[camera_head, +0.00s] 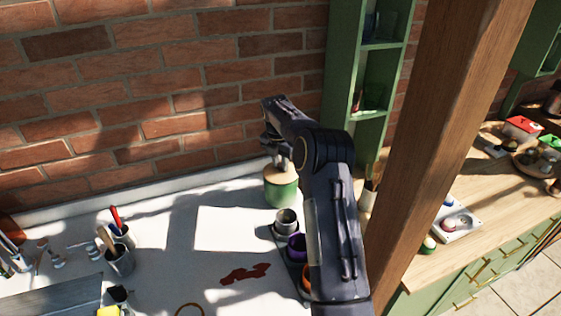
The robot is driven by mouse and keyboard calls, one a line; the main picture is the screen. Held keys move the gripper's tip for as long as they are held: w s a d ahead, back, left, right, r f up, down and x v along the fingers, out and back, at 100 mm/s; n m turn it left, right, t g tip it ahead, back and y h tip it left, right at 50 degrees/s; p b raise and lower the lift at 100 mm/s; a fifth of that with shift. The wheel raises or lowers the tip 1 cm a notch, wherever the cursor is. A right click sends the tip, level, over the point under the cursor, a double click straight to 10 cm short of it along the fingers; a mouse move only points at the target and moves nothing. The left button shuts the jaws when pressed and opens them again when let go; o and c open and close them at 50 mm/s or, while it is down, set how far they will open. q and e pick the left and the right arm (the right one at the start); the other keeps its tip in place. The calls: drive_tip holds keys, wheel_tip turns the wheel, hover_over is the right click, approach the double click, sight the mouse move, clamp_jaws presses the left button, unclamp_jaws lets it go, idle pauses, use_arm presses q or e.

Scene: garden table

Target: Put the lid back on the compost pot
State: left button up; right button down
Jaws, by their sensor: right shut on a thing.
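The compost pot (281,193) appears to be the round green pot near the back of the white table, just below the middle of the head view. A tan, wood-coloured lid (275,179) shows at its top, level as far as I can see; whether it is fully seated cannot be told. My right gripper (272,148) is directly above the lid, pointing down and shut, apparently on the lid's knob. My own wrist and forearm hide the grip and the pot's right side. My left gripper is out of view.
A dark tray of small pots (286,217) stands in front of the compost pot, partly behind my forearm. A tool cup (120,258) is at left. A brick wall (150,120) closes the back. A wooden post (440,140) rises at right. The table's middle is largely clear.

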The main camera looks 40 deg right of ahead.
drive_tip(key=shift+f, duration=0.45)
drive_tip(key=c, duration=1.2)
unclamp_jaws()
drive_tip(key=shift+c, duration=0.2)
